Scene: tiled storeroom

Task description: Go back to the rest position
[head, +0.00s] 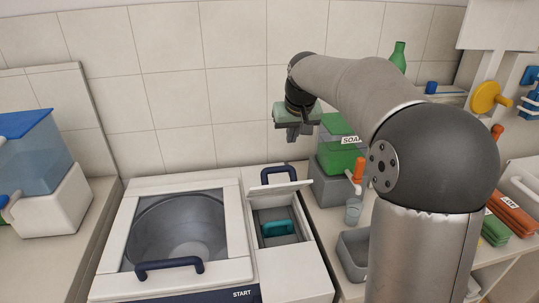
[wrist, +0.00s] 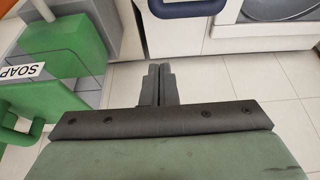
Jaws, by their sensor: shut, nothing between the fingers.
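My gripper (head: 293,134) hangs in the air above the right rear of the white machine, near the tiled wall. In the wrist view my gripper (wrist: 159,75) points forward with its two dark fingers together and nothing between them. My arm reaches in from the right of the head view and hides part of the counter behind it.
The white machine (head: 112,262) has a lidded round tub (head: 182,232) and an open drawer holding a teal item (head: 277,228). A green soap dispenser (head: 340,160) stands close right of my gripper. A blue tank (head: 35,152) stands at left.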

